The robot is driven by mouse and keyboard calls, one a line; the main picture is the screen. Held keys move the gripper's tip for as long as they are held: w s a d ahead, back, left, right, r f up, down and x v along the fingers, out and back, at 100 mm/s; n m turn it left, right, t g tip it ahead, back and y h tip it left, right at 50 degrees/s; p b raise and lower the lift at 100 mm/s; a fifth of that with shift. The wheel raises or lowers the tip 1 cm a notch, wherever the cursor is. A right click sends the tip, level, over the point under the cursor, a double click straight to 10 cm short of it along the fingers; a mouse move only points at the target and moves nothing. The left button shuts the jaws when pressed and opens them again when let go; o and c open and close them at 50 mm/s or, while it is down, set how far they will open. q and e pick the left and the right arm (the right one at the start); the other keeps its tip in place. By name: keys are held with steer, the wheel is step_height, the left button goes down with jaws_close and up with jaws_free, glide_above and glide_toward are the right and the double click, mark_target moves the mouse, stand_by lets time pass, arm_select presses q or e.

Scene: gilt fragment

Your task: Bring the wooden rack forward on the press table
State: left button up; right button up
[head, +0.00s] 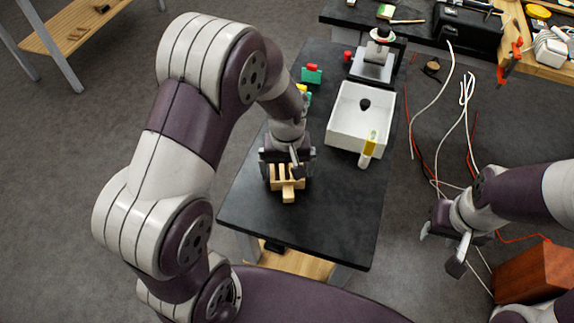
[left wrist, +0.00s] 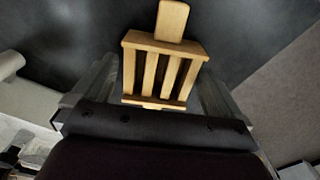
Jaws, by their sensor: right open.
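The wooden rack (head: 288,184) is a small pale slatted frame with a block-like handle, on the dark press table (head: 335,215) left of the white tray. My left gripper (head: 287,168) is down over the rack from behind. In the left wrist view the rack (left wrist: 160,68) lies between the two fingers (left wrist: 158,92), which are close against its sides, with its handle pointing away. Whether the rack touches the tabletop is hard to tell. My right gripper (head: 441,250) is open and empty, to the right of the table.
The white tray (head: 342,127) holds a dark round item, and a yellow-and-white tool (head: 369,148) is at its front edge. Green and red pieces (head: 311,74) and a small press (head: 375,62) stand farther back. The table's front part is clear. Loose cables (head: 440,105) lie to the right.

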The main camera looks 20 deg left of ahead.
mark_target(287, 177)
arm_select(q)
step_height(287, 177, up, 12)
steer(key=s+a+f+m, duration=0.1)
steer(key=s+f+m, duration=0.1)
steer(key=s, duration=0.2)
steer(key=s+a+f+m+t, duration=0.1)
steer(key=s+a+f+m, duration=0.1)
steer(key=s, duration=0.3)
steer(key=shift+s+m+p, duration=0.2)
steer(key=shift+m+p, duration=0.1)
steer(key=shift+m, duration=0.1)
